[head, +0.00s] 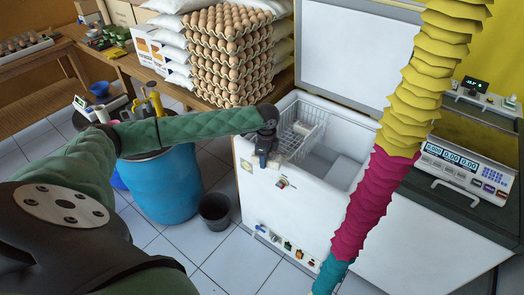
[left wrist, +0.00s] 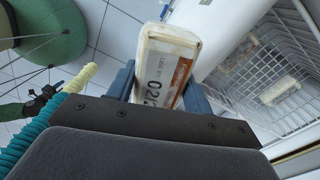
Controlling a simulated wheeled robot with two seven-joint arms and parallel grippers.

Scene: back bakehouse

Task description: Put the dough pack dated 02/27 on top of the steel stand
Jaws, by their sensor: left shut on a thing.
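My left gripper (head: 267,152) is above the front left rim of the open chest freezer, beside the wire basket. In the left wrist view it is shut on a pale pack (left wrist: 165,70) with an orange stripe. The printed date reads "02/2"; its last digit is hidden by the gripper body. The pack is held upright between the two dark fingers. I cannot make it out clearly in the head view. I cannot pick out the steel stand with certainty. My right gripper is not in view.
The wire basket (head: 302,128) hangs in the chest freezer (head: 300,217); its lid (head: 345,50) stands open. Small packs (left wrist: 277,90) lie in the basket. A ruffled yellow, magenta and teal column (head: 400,120) crosses in front. A scale (head: 465,168) stands right; a blue barrel (head: 160,190) left.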

